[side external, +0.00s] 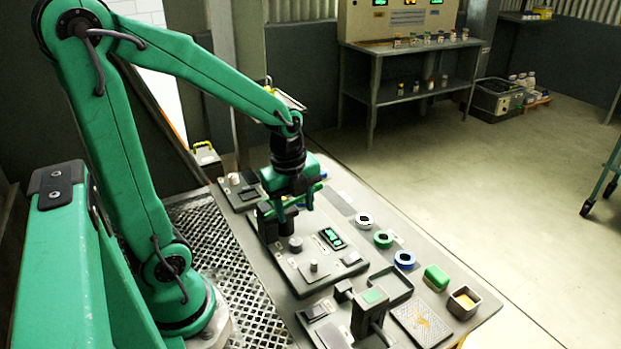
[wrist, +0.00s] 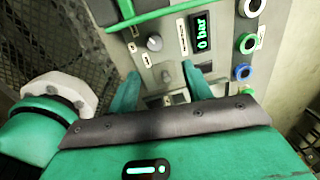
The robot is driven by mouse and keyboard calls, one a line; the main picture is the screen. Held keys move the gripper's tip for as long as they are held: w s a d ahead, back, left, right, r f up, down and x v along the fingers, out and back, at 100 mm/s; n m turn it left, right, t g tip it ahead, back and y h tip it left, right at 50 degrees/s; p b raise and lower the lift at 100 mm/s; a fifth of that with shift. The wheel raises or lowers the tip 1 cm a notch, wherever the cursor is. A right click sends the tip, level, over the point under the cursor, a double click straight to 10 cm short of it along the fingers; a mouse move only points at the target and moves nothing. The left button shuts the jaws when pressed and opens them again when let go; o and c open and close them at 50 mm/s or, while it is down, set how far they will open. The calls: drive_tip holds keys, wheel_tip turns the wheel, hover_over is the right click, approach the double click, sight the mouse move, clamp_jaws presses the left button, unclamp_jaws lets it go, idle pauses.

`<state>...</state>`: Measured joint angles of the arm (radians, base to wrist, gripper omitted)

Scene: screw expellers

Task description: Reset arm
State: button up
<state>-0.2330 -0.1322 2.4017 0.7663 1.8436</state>
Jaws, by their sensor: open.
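My gripper (side external: 296,207) hangs from my green arm above the control panel on the bench, pointing down. In the wrist view its two teal fingers (wrist: 160,88) stand apart with nothing between them. The panel (side external: 280,262) lies below, with a grey knob (side external: 296,243), a second knob (side external: 314,267) and a lit green display (side external: 332,238). In the wrist view the display (wrist: 202,32) reads 0 bar, and a knob (wrist: 154,43) shows beyond the fingers. I cannot tell the exact height of the fingertips above the panel.
A green block (side external: 436,277), a metal box (side external: 480,304) and a small press (side external: 372,297) stand nearer the front. A perforated plate (side external: 225,255) lies beside my base.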

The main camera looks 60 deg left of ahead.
drive_tip(key=s+d+r+n+t, duration=0.2)
drive_tip(key=r+n, duration=0.3)
drive_tip(key=n, duration=0.4)
drive_tip(key=s+d+r+n+t, duration=0.2)
drive_tip(key=r+n, duration=0.4)
drive_tip(key=n, duration=0.3)
drive_tip(key=s+d, duration=0.1)
drive_tip(key=d, duration=0.1)
drive_tip(key=shift+s+d+r, duration=0.15)
drive_tip(key=shift+d+r, duration=0.05)
drive_tip(key=shift+d, duration=0.1)
